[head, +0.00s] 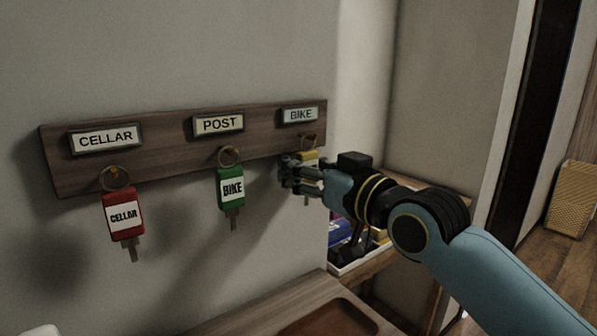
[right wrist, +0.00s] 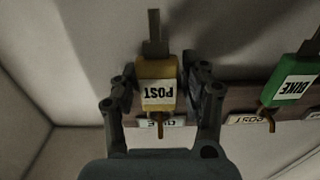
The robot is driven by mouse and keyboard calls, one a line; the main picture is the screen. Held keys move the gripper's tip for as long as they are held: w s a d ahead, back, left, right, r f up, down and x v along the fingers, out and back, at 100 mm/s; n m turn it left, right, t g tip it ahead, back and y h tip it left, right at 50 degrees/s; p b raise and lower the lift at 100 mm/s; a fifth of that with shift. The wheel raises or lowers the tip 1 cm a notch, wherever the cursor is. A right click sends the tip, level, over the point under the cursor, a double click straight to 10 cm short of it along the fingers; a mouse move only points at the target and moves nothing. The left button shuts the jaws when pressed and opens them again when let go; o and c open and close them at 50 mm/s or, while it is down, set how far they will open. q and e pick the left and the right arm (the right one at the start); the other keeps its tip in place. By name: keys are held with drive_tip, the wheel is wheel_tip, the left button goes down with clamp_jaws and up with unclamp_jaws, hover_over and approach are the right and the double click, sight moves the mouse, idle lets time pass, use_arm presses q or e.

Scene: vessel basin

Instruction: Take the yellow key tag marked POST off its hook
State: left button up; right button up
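The yellow key tag marked POST (head: 309,156) hangs with its key from the hook under the BIKE label (head: 300,115), at the right end of the wooden board. My right gripper (head: 300,172) is at this tag and hides much of it in the head view. In the right wrist view the yellow tag (right wrist: 156,83) appears upside down between the two fingers of my right gripper (right wrist: 160,80). The fingers are apart, with a narrow gap showing beside the tag. My left gripper is not in view.
A green BIKE tag (head: 231,188) hangs under the POST label (head: 218,124), left of my right gripper. A red CELLAR tag (head: 124,213) hangs under the CELLAR label (head: 105,138). A tray (head: 352,266) with small items stands below my right arm.

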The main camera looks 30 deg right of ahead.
clamp_jaws()
idle(1.2)
